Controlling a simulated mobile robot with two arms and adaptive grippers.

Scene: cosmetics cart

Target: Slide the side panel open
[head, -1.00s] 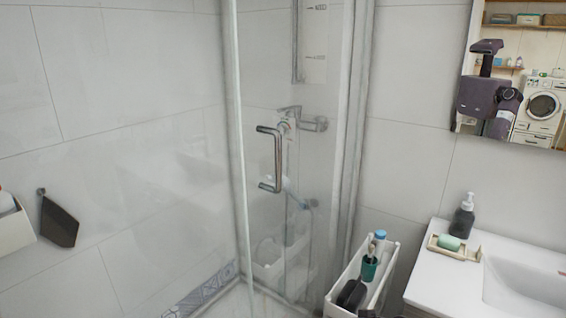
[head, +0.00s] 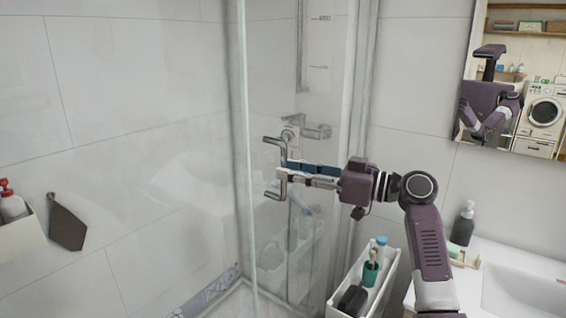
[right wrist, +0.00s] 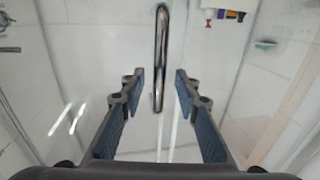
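The side panel (head: 265,225) is a clear glass shower panel in the middle of the head view. Its handle (head: 279,145) is an upright chrome bar, bent at both ends. My right gripper (head: 283,169) reaches in from the right at the handle's lower half, fingers pointing left. In the right wrist view its two fingers (right wrist: 158,85) stand apart, with the handle (right wrist: 161,45) showing upright between them. I see no finger touching the bar, and I cannot tell how deep it sits between them. My left gripper does not show.
A white cart (head: 334,296) with a cup and bottles stands below my right arm. The washbasin counter (head: 492,262) with a dark soap bottle (head: 463,224) is at the right. A tap (head: 310,128) shows behind the glass. Left of the panel is tiled wall.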

